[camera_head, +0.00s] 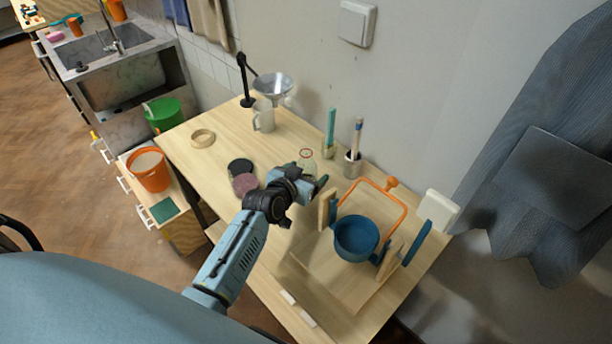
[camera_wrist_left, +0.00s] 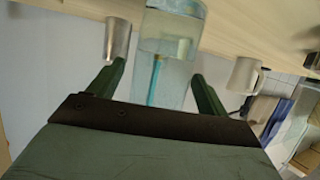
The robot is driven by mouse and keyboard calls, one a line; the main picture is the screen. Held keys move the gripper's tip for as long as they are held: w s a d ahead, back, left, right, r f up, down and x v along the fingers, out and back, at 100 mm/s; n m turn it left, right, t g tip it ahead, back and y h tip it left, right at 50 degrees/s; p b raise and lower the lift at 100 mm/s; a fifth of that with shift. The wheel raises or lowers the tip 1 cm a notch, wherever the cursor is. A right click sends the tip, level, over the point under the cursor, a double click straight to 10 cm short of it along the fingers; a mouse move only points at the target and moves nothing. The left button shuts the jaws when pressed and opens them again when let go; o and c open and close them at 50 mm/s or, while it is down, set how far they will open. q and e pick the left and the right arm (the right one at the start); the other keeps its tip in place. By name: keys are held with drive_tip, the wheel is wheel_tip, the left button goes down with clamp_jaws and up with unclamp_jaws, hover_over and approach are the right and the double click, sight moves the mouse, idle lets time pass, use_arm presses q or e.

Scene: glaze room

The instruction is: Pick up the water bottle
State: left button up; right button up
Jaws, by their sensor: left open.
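The water bottle is clear and see-through. In the head view the bottle (camera_head: 306,157) stands on the wooden table just beyond my left gripper (camera_head: 314,181), with a reddish ring at its top and its lower part hidden by the gripper. In the left wrist view the bottle (camera_wrist_left: 168,55) lies between the two green fingers of my left gripper (camera_wrist_left: 160,88), which are spread apart. Clear gaps show on both sides of it. A teal stick shows through the bottle. My right gripper is in neither view.
A pencil cup (camera_head: 352,166) stands right of the bottle, with a blue pot (camera_head: 355,240) and orange frame (camera_head: 385,205) nearer. A pitcher (camera_head: 263,118) stands behind. The table's left part is mostly free.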

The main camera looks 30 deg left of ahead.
use_arm(q)
drive_tip(key=c, duration=1.1)
drive_tip(key=shift+c, duration=0.5)
drive_tip(key=shift+r, duration=0.15)
